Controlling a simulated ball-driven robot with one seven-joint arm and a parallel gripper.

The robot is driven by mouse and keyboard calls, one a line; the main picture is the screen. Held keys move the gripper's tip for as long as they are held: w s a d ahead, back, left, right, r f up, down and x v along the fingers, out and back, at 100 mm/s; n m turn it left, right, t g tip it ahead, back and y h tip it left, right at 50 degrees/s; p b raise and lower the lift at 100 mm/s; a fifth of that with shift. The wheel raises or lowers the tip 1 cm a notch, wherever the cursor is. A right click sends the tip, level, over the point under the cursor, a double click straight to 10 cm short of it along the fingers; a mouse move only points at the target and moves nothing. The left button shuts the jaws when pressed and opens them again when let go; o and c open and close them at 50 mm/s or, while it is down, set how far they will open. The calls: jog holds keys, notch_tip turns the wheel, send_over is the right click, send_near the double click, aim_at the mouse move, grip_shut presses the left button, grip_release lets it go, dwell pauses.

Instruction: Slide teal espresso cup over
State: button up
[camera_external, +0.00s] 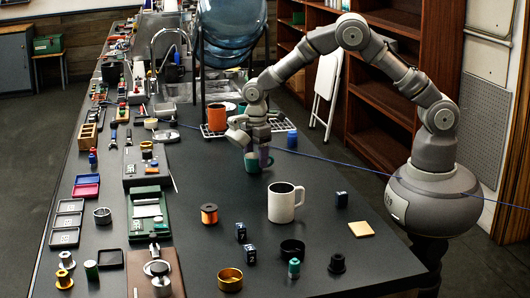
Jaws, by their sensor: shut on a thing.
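The teal espresso cup (252,165) stands on the dark counter, behind the white mug. My gripper (258,155) reaches down over it from above and is shut on the cup. The fingers and a purplish patch beside them hide much of the cup's upper part and right side. The cup looks upright, with its base at or very near the counter top.
An orange mug (217,118) stands on a wire rack behind. A blue cable crosses the counter behind the cup. Bare counter lies left of the cup.

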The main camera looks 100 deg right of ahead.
jog(key=a+p, duration=0.1)
jog(key=a, duration=1.4)
jog(key=shift+a, duration=0.35)
jog(key=o, duration=1.2)
jog(key=shift+c, duration=0.2)
notch_tip(320, 180, up, 8)
jog(key=p, duration=0.2)
jog(key=shift+f, duration=0.1)
